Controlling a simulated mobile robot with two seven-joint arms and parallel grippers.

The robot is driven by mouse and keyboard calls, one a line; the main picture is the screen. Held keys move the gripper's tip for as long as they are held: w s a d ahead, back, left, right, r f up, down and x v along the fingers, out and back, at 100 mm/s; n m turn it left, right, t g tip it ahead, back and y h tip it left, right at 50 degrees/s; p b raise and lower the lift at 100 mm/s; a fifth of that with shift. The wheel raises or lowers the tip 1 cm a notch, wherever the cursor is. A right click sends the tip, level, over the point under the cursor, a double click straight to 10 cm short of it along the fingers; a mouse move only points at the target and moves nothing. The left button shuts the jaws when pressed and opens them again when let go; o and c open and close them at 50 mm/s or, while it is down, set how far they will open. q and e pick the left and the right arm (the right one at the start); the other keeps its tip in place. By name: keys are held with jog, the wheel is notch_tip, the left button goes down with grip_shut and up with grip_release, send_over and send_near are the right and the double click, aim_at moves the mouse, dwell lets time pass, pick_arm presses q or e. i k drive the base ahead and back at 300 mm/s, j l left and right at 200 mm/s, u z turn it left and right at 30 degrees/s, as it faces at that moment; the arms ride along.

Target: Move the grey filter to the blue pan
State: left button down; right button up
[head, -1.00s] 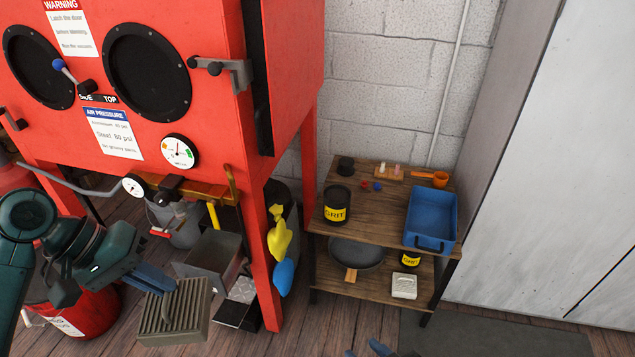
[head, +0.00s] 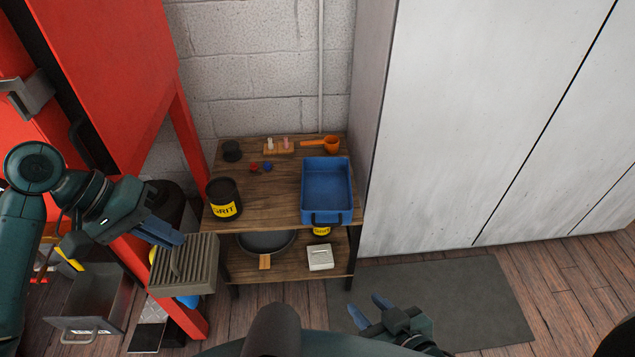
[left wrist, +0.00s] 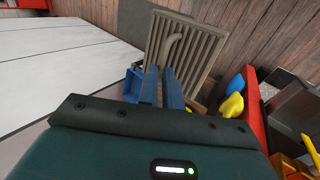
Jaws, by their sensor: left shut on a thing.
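The grey filter (head: 184,264) is a ribbed slab with a handle. My left gripper (head: 178,240) is shut on its handle and holds it in the air, left of the shelf. The filter also shows in the left wrist view (left wrist: 186,50), just beyond the blue fingers (left wrist: 163,85). The blue pan (head: 327,187) is a deep rectangular tray on the right of the shelf top, and it looks empty. In the left wrist view the pan is mostly hidden behind the filter and fingers. My right gripper (head: 371,312) is low at the bottom of the head view, its blue fingers apart with nothing between them.
The wooden shelf (head: 268,200) also bears a black grit tin (head: 223,198), an orange scoop (head: 322,144) and small pieces. A dark round pan (head: 266,243) and a white box (head: 320,257) are on its lower board. A red cabinet (head: 120,80) stands left. The grey mat (head: 450,300) is clear.

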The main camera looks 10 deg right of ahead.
aim_at(325, 196)
jog(key=i+l, duration=1.15)
